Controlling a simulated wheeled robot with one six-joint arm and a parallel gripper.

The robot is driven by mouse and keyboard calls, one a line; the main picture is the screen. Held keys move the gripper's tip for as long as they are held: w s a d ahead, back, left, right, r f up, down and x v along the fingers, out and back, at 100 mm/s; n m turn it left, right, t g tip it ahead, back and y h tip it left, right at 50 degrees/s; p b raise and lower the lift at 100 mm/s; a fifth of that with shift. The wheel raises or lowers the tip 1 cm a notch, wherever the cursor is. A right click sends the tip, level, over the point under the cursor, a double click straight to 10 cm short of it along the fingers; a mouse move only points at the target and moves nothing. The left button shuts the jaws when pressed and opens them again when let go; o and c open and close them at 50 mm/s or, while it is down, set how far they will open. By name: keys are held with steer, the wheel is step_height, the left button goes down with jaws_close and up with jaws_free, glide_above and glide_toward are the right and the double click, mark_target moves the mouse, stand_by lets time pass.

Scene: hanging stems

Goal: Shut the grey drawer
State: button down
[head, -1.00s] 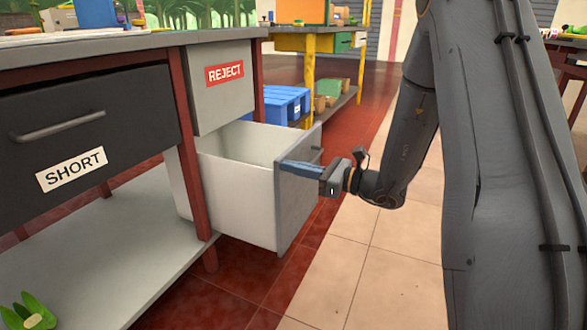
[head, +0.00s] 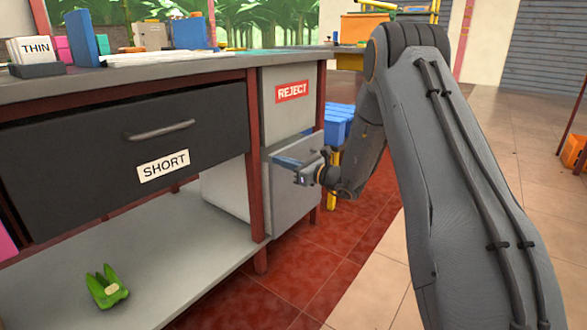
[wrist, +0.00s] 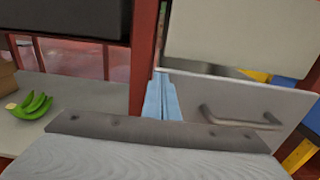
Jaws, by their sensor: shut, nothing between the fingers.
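The grey drawer (head: 292,205) is below the panel labelled REJECT (head: 292,92). Its front stands close to the bench frame, and a narrow dark gap shows above it in the wrist view. The drawer front (wrist: 225,90) fills the right of that view, with its bar handle (wrist: 240,118) right of my fingers. My gripper (head: 286,161) is shut and empty. Its blue fingers (wrist: 162,98) point at the front near its left edge and appear to touch it. Part of the drawer's pale body (head: 225,190) shows behind the red leg. My gripper hides part of the front's upper area.
A dark drawer labelled SHORT (head: 135,145) is shut at the left. A red leg (head: 258,170) stands beside the grey drawer. A green banana bunch (head: 106,286) lies on the low shelf (head: 185,265). Floor at front right is clear.

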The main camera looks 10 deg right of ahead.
mark_target(272, 155)
steer(key=x, duration=0.3)
steer(key=shift+a+r, duration=0.15)
steer(key=shift+w+a, duration=0.1)
steer(key=shift+a, duration=0.1)
steer(key=shift+d, duration=0.15)
